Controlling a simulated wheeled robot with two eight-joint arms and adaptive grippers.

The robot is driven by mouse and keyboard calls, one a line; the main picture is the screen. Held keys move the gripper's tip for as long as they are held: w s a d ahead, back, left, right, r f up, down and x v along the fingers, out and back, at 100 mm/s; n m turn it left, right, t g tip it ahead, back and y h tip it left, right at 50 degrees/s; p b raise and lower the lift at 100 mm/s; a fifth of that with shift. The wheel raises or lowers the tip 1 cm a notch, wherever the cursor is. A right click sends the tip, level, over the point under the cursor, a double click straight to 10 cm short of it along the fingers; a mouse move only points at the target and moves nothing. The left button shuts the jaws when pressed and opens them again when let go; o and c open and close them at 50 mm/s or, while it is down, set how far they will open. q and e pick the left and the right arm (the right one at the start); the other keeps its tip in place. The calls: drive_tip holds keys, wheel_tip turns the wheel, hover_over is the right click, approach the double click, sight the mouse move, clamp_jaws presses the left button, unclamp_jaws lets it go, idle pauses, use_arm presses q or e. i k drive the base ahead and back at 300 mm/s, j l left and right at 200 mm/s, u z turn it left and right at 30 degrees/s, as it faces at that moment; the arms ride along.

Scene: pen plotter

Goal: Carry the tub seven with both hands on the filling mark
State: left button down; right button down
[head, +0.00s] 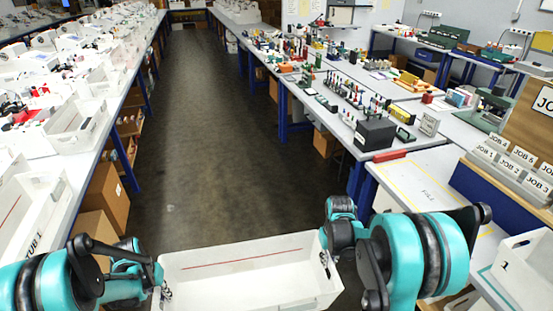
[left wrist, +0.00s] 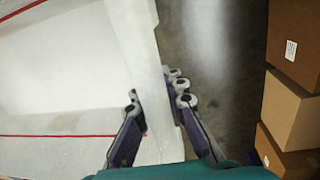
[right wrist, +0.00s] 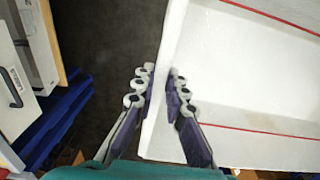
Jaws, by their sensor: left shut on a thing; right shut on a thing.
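A white open tub (head: 250,284) with a red line inside is at the bottom of the head view, held over the aisle floor; it looks empty and no number shows on it. My left gripper (head: 162,286) is shut on its left end wall, one finger on each side of the wall (left wrist: 139,45) in the left wrist view. My right gripper (head: 328,254) is shut on its right end wall, likewise straddling the wall (right wrist: 174,45) in the right wrist view. The filling mark (head: 424,191), a yellow outline with "FILL", lies on the right table, apart from the tub.
A red block (head: 390,156) and a dark box (head: 374,134) stand behind the mark. JOB bins (head: 511,166) and a white numbered tub (head: 525,265) are at right. The left bench holds several tubs, one labelled TUB 1 (head: 35,215). The aisle floor (head: 205,150) ahead is clear.

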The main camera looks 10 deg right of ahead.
sight(427, 196)
drive_tip(key=i+j+z, duration=0.15)
drive_tip(key=i, duration=0.5)
drive_tip(key=i+j+z, duration=0.2)
drive_tip(key=i, duration=0.4)
drive_tip(key=i+l+z, duration=0.1)
drive_tip(key=i+z, duration=0.25)
drive_tip(key=i, duration=0.45)
drive_tip(key=i+z, duration=0.1)
drive_tip(key=z, duration=0.7)
drive_tip(key=i+j+z, duration=0.1)
drive_tip(key=z, duration=0.3)
